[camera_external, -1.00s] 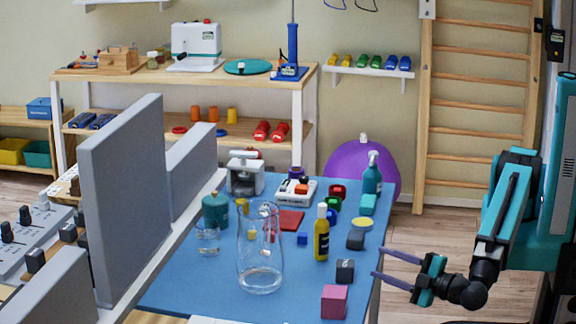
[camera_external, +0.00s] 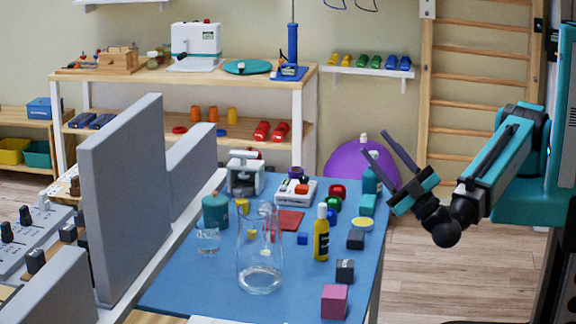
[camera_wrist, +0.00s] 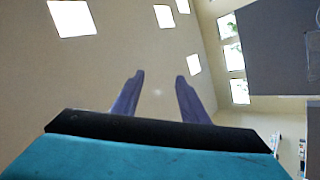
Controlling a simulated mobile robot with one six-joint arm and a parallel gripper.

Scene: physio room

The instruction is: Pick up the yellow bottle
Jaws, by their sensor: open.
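The yellow bottle (camera_external: 321,238) stands upright on the blue table (camera_external: 205,287), right of the glass jug, with a pale cap and a dark label. My gripper (camera_external: 373,144) is open and empty. It is raised above the right edge of the table, to the right of the bottle and higher than it, with its fingers pointing up and to the left. In the wrist view my gripper (camera_wrist: 158,80) shows two spread fingers with nothing between them. The bottle is not in the wrist view, which shows mostly wall, ceiling and bright panels.
A clear glass jug (camera_external: 260,262) stands left of the bottle. A dark block (camera_external: 355,240), a grey block (camera_external: 344,270) and a pink cube (camera_external: 334,301) are close to its right and front. Grey panels (camera_external: 125,200) rise at the left. The floor (camera_external: 440,275) right of the table is clear.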

